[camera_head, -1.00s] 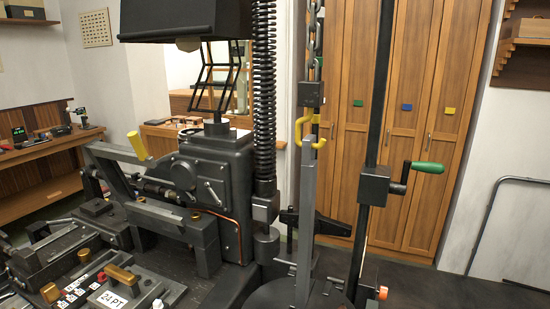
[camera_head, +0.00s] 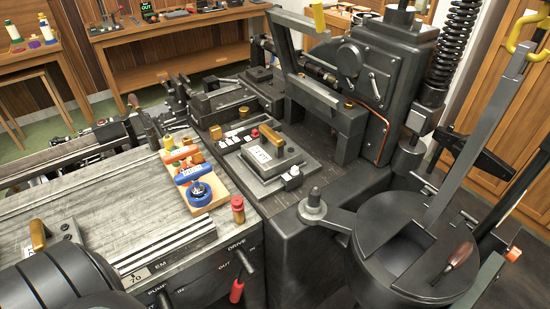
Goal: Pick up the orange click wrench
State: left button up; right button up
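A small wooden board (camera_head: 207,206) lies on the grey ribbed bench top left of the middle. An orange tool-like piece (camera_head: 182,154) lies at its far end, next to blue pieces; it looks like the orange click wrench, but it is too small to be sure. A blue tool (camera_head: 190,173) and a blue round piece (camera_head: 199,190) are nearer on the same board. Neither of my grippers is in view.
The black casting machine (camera_head: 345,75) stands behind and right of the bench. A dark round pot (camera_head: 400,240) with a lever is at right. A red-capped cylinder (camera_head: 238,210) stands near the board. Bare bench top (camera_head: 110,200) lies left of the board.

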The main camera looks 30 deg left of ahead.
aim_at(180, 156)
jog(key=u, duration=1.7)
